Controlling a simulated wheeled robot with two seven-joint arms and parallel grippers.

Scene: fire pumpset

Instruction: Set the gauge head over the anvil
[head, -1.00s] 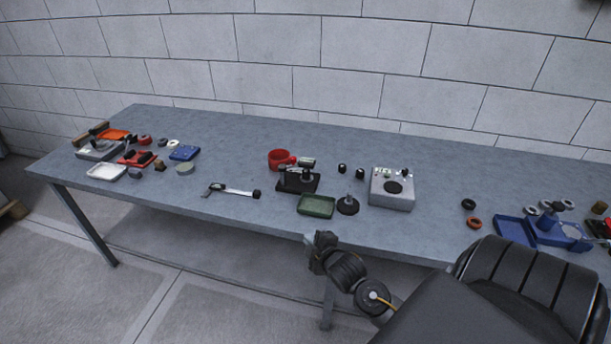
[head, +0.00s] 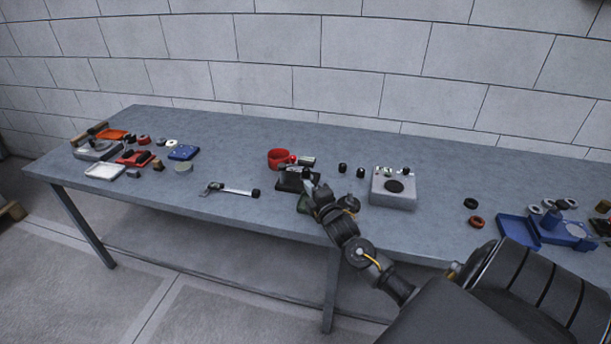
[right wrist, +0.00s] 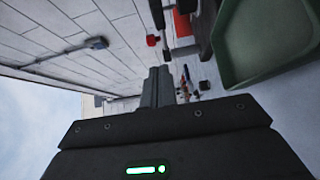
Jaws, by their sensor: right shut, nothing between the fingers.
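A small black device (head: 290,184) with a flat base, likely the gauge stand, sits mid-table. A small greenish-grey block (head: 306,161), perhaps the gauge head, shows at its upper right. I cannot make out an anvil. My right gripper (head: 309,188) is shut and empty, at the device's right front in the head view, and partly covers it. Its shut fingers (right wrist: 157,88) show in the right wrist view, with a green tray (right wrist: 268,45) to their right. The tray is mostly hidden behind the gripper in the head view. My left gripper is not in view.
A red cup (head: 281,158) stands behind the device. A grey box with a black disc (head: 393,188) is to the right, near two small black knobs (head: 342,168). A caliper-like tool (head: 232,190) lies left. Trays and parts crowd both table ends.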

